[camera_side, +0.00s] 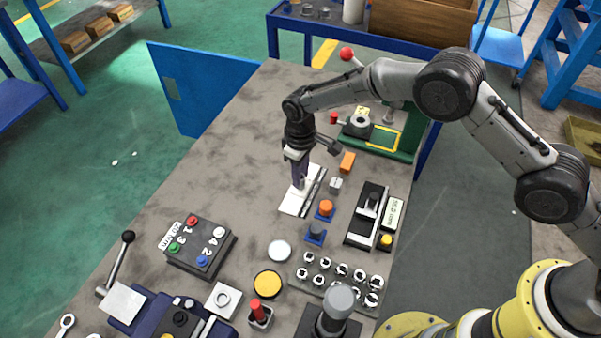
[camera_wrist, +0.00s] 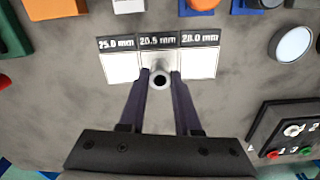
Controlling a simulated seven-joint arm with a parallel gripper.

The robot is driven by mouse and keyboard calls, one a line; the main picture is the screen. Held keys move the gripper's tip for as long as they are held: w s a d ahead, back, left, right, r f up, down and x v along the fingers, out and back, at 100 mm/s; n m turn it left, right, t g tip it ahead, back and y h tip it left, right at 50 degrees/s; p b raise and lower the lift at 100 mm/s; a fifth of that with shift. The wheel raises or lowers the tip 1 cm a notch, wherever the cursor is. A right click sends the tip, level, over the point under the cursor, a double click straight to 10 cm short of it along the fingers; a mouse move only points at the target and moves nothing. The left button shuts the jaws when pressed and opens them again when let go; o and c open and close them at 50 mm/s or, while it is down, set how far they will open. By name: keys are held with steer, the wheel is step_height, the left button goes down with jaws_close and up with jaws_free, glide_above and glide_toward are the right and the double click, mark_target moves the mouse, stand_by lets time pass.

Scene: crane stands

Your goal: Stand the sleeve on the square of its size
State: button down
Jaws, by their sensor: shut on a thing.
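My gripper (camera_side: 300,181) is shut on the sleeve, a small grey metal ring-ended tube, at the white card (camera_side: 291,206). In the wrist view the sleeve (camera_wrist: 160,79) shows its round open end between the fingertips of my gripper (camera_wrist: 160,84). It is in front of the middle square (camera_wrist: 159,56), labelled 20.5 mm. The square labelled 25.0 mm (camera_wrist: 120,68) is to its left, and the square labelled 28.0 mm (camera_wrist: 199,65) is to its right. The sleeve looks upright. I cannot tell whether its lower end touches the card.
An orange block (camera_side: 347,162), a small grey block (camera_side: 336,184) and orange and dark knobs (camera_side: 325,208) stand right of the card. A button box (camera_side: 199,247) is nearer the front. A black gauge (camera_side: 367,215) stands farther right. The bench left of the card is clear.

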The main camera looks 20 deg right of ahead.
steer(key=shift+f, duration=0.15)
steer(key=c, duration=0.6)
jaws_free()
step_height(320, 180, up, 12)
steer(key=shift+r, duration=0.2)
